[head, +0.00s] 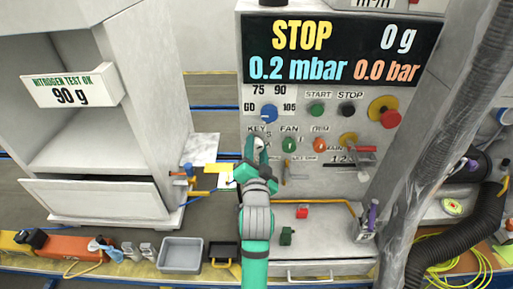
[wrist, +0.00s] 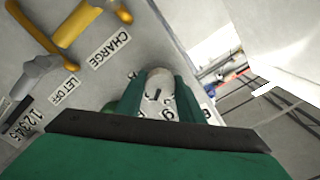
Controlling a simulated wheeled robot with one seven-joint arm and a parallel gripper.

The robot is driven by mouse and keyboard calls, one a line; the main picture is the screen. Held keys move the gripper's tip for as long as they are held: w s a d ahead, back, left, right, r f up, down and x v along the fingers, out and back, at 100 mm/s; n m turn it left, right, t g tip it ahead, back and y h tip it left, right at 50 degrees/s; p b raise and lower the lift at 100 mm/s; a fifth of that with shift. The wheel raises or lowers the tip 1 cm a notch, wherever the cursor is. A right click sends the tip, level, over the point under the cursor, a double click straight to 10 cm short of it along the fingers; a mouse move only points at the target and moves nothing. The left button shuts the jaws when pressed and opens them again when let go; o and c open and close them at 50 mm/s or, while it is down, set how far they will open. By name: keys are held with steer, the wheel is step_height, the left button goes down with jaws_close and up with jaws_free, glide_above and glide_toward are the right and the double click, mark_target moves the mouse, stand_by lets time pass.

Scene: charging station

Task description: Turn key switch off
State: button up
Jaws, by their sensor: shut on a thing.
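The key switch (wrist: 158,78) is a pale grey round part on the white panel, between my two green fingers in the wrist view. My gripper (wrist: 160,98) is shut on it, with a finger on either side. In the head view my gripper (head: 257,150) is at the panel's left side, by the KEY label (head: 256,129), and it hides most of the switch there. The exact angle of the key is hard to tell.
A green FAN knob (head: 289,145) and an orange knob (head: 320,145) sit to the right. A blue knob (head: 269,113) is above. A red emergency button (head: 390,118) is at the far right. A thick grey hose (head: 440,140) hangs at right.

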steer(key=n, duration=1.1)
stand_by(0.7)
steer(key=o, duration=1)
steer(key=shift+o, duration=0.2)
steer(key=s, duration=1.1)
steer(key=shift+f, duration=0.1)
